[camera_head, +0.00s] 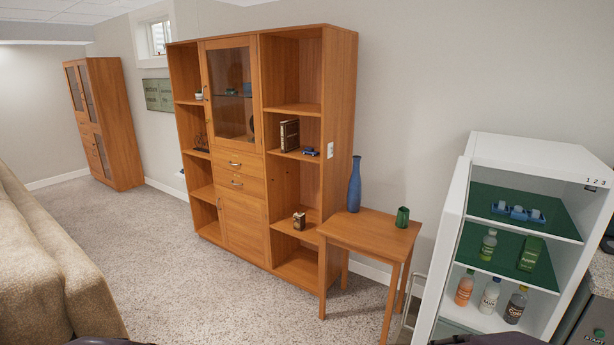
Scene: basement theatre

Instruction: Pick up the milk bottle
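A small whitish bottle (489,296), which looks like the milk bottle, stands upright on the lower visible shelf of the open white fridge (540,150) at the right. An orange bottle (465,288) stands to its left and a dark bottle (516,305) to its right. Small gaps show between them. Neither of my grippers is in view. Only dark parts, likely of my arms, show at the bottom edge.
The fridge door (446,250) stands open on the left side. A green-lidded bottle (488,245) and a green carton (530,254) are one shelf up. A wooden side table (372,232) holds a blue vase (354,187) and green cup (402,217). Carpet (190,280) is clear at left.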

